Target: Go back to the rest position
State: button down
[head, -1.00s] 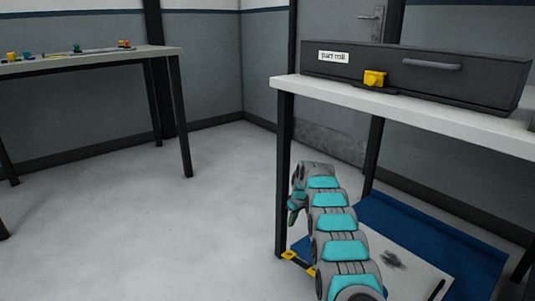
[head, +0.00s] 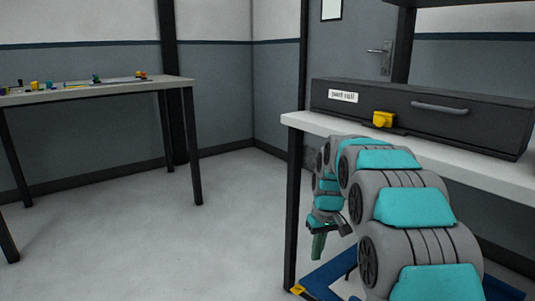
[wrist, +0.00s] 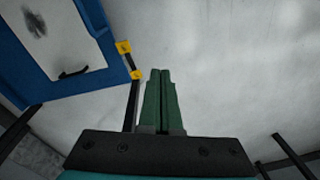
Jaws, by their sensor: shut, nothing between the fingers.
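In the wrist view the two green fingers (wrist: 161,75) lie side by side, shut, with nothing held. They are over bare grey floor. My arm's grey and teal links cover part of the right table's front and the floor below it.
The white right table (head: 480,172) bears a dark drawer box (head: 455,125) with a yellow piece (head: 383,119). A blue-edged board (wrist: 62,92) lies low beside the leg. A left table (head: 100,92) holds several small coloured items. Open floor (head: 150,240) lies between the tables.

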jog(key=s+r+m+g+p, duration=0.1)
jog(key=s+r+p, duration=0.1)
jog(key=s, duration=1.9)
jog(key=s+d+r+m+g+h+p, duration=0.1)
jog(key=s+r+m+p, duration=0.1)
jog(key=s, duration=1.9)
jog(key=shift+s+d+r+m, duration=0.2)
jog(key=shift+r+m, duration=0.1)
jog(key=shift+r, duration=0.25)
jog(key=shift+w, duration=0.1)
